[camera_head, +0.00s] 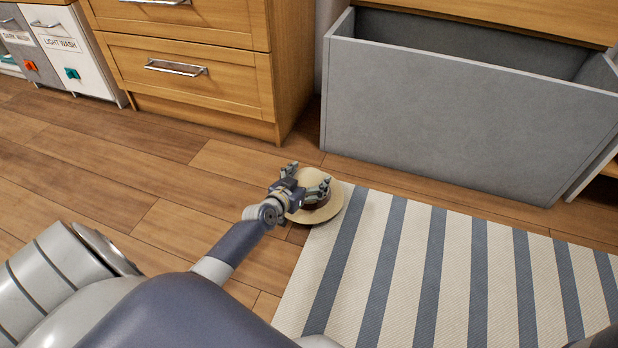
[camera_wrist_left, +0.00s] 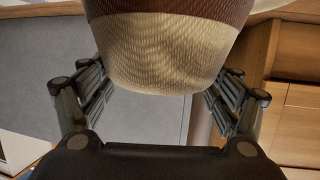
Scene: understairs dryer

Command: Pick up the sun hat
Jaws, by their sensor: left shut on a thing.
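The sun hat (camera_head: 334,203) is straw-coloured with a brown band. In the head view it is at the left end of the striped rug, at the boundary with the wooden floor. My left gripper (camera_head: 308,187) is over it, with its fingers at the crown, and hides part of the hat. In the left wrist view the crown of the hat (camera_wrist_left: 160,55) sits between the two fingers of my left gripper (camera_wrist_left: 160,95), which are shut on it. I cannot tell whether the hat touches the floor. My right gripper is not in view.
A striped rug (camera_head: 410,265) covers the floor at the lower right. A grey open bin (camera_head: 450,110) stands behind it. A wooden drawer cabinet (camera_head: 190,75) and white and grey wash hampers (camera_head: 70,55) are at the back left. The wooden floor (camera_head: 110,165) at left is clear.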

